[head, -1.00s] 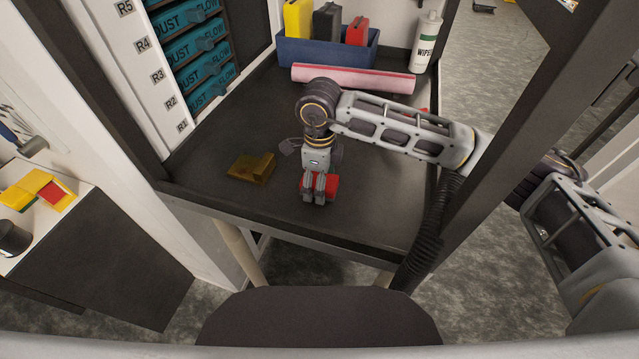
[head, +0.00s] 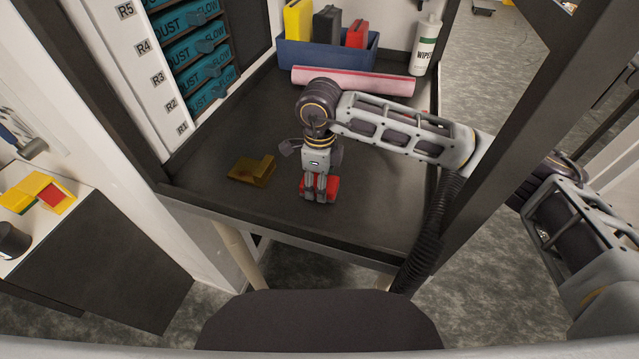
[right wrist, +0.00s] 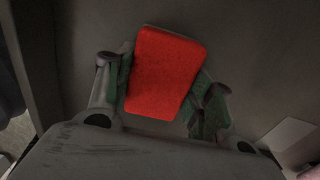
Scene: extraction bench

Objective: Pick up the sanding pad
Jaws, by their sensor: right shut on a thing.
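The sanding pad (head: 333,187) is a small red block on the dark bench top near its front edge. In the right wrist view the red pad (right wrist: 163,75) sits between the two fingers, slightly tilted. My right gripper (head: 320,195) reaches down over it and is shut on it; in the right wrist view its fingers (right wrist: 163,95) touch the pad's two sides. In the head view the fingers hide part of the pad. I cannot tell whether it is clear of the bench. My left gripper is not in view.
A brown-yellow angled block (head: 252,170) lies left of the gripper. A pink roll (head: 353,79) and a blue bin (head: 325,52) with colored items stand at the back, with a wipes bottle (head: 426,45) at right. Labelled drawers (head: 205,70) stand at left. The front bench is mostly clear.

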